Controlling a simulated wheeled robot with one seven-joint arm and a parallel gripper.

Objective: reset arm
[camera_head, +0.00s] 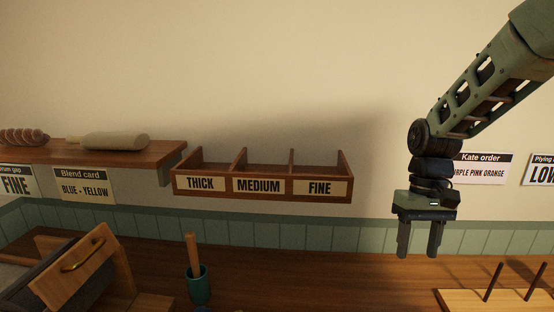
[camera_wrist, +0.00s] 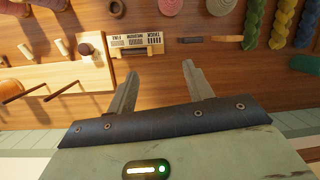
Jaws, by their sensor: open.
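My gripper (camera_head: 419,240) hangs at the right in the head view, fingers pointing down and apart. It is open, with nothing between the fingers. In the wrist view my gripper (camera_wrist: 160,85) shows two spread fingers above the wooden worktop (camera_wrist: 160,57). The arm reaches in from the upper right, in front of the pale wall and over the worktop.
A three-bay rack (camera_head: 262,196) marked THICK, MEDIUM and FINE is on the wall, left of my gripper. A wooden shelf (camera_head: 165,151) is at the left. A pegged board (camera_head: 462,301) is at lower right. A teal cup (camera_head: 199,289) stands on the worktop.

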